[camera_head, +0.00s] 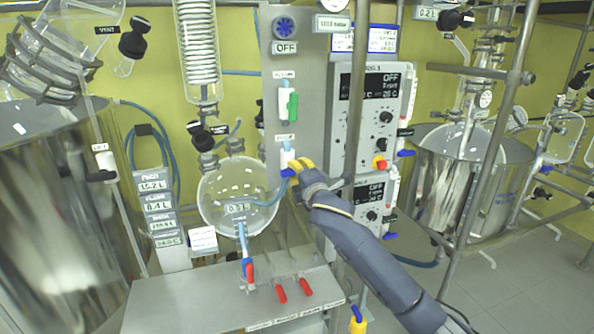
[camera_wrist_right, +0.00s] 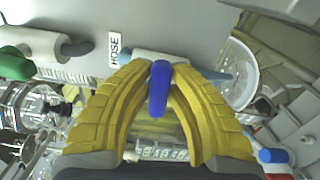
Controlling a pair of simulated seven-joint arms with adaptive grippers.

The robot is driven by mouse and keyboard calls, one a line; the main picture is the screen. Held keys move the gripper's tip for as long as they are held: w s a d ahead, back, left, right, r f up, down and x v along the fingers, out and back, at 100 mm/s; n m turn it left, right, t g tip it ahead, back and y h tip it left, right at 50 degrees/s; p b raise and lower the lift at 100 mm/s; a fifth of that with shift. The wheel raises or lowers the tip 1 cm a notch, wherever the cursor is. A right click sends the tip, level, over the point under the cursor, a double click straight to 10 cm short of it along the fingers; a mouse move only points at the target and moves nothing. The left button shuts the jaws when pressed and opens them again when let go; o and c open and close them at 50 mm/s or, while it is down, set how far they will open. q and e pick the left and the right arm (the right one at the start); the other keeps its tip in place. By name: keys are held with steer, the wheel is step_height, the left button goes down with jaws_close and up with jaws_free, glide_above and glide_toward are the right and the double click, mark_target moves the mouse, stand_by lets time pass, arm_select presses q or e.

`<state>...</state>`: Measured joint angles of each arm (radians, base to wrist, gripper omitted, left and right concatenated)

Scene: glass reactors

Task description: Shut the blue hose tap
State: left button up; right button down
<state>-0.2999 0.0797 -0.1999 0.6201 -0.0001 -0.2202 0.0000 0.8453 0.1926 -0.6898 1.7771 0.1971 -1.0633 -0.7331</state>
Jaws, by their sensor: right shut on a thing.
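The blue hose tap (camera_head: 287,172) sits on a white valve body under the HOSE label on the grey upright panel. In the right wrist view, its blue lever (camera_wrist_right: 158,92) stands out between my yellow fingers, below the HOSE label (camera_wrist_right: 115,49). My right gripper (camera_head: 301,166) reaches in from the lower right at the panel. In the wrist view the fingertips of this gripper (camera_wrist_right: 160,70) are closed in on both sides of the lever, gripping it. The fingers partly hide the valve body. My left gripper is not in view.
A green-handled tap (camera_head: 293,106) is above on the same panel (camera_head: 311,75). A round glass flask (camera_head: 238,196) hangs close to the left. Control boxes (camera_head: 373,100) and a metal pole are to the right. Red-handled taps (camera_head: 281,293) are on the bench (camera_head: 185,302) below.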

steer(key=shift+m, duration=0.6)
steer(key=c, duration=1.3)
jaws_free()
steer(key=shift+v, duration=6)
steer(key=shift+f, duration=0.1)
